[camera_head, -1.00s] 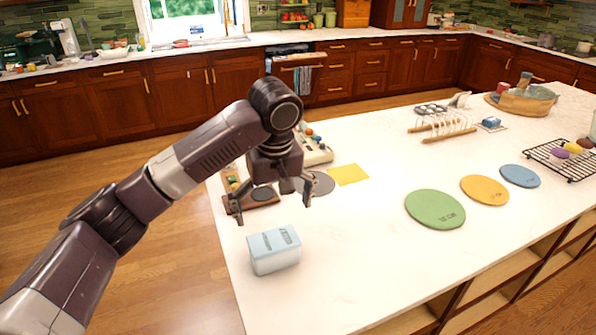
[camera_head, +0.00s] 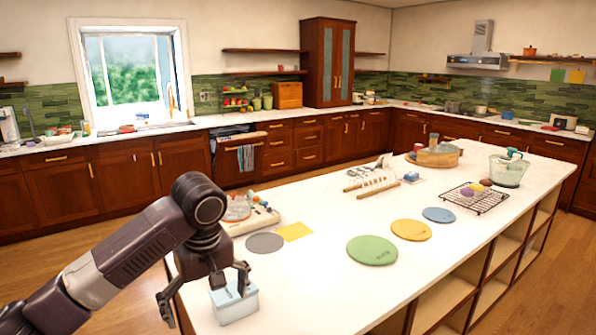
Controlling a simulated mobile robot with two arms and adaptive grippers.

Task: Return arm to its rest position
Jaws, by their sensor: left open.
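My left arm comes in from the lower left, bent at the elbow joint. My left gripper (camera_head: 206,293) hangs downward at the near left end of the white island counter (camera_head: 310,265). Its fingers are spread apart and I see nothing between them that it holds. A light blue box (camera_head: 236,306) stands on the counter; the gripper overlaps its left and upper part in the picture. I cannot tell whether they touch. My right gripper is not in view.
Green (camera_head: 371,250), yellow (camera_head: 411,230) and blue (camera_head: 438,215) round mats lie on the counter.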

